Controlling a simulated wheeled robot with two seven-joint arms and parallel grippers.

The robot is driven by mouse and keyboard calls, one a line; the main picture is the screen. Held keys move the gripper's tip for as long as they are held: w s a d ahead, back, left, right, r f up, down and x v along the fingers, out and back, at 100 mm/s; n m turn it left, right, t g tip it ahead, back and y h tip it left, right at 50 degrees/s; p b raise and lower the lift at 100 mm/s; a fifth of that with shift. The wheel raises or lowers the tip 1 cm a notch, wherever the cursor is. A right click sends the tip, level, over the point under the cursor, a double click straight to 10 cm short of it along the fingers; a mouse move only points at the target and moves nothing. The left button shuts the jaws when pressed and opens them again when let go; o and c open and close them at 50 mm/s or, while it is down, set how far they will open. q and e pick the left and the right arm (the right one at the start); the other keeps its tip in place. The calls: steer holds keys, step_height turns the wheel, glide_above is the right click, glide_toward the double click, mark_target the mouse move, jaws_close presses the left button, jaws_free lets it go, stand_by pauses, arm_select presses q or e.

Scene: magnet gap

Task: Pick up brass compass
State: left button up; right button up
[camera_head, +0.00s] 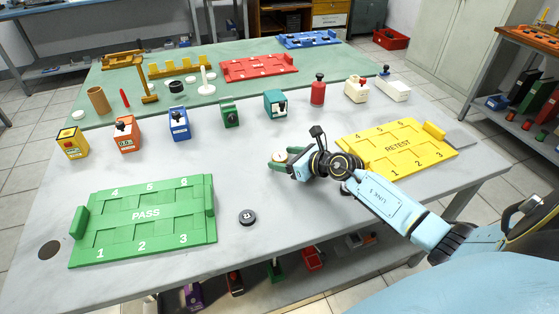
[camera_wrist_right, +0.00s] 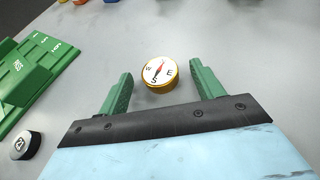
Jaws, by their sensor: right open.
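The brass compass (camera_wrist_right: 160,73) is a small round gold case with a white face and a red needle. In the right wrist view it lies on the grey table top, between and slightly beyond the tips of my right gripper (camera_wrist_right: 158,84). The two green fingers are apart, one on each side of it, and I see no contact. In the head view the compass (camera_head: 280,157) shows at the green fingers of my right gripper (camera_head: 279,162), partly hidden by them. My left gripper is not in view.
A green PASS tray (camera_head: 147,214) lies at left and a yellow RETEST tray (camera_head: 398,146) at right. A black round disc (camera_head: 247,217) lies right of the PASS tray. Several small coloured instruments, such as a green one (camera_head: 230,114), stand in a row behind. The table between is clear.

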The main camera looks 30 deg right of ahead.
steer(key=shift+w, duration=0.1)
steer(key=c, duration=1.1)
steer(key=shift+r, duration=0.15)
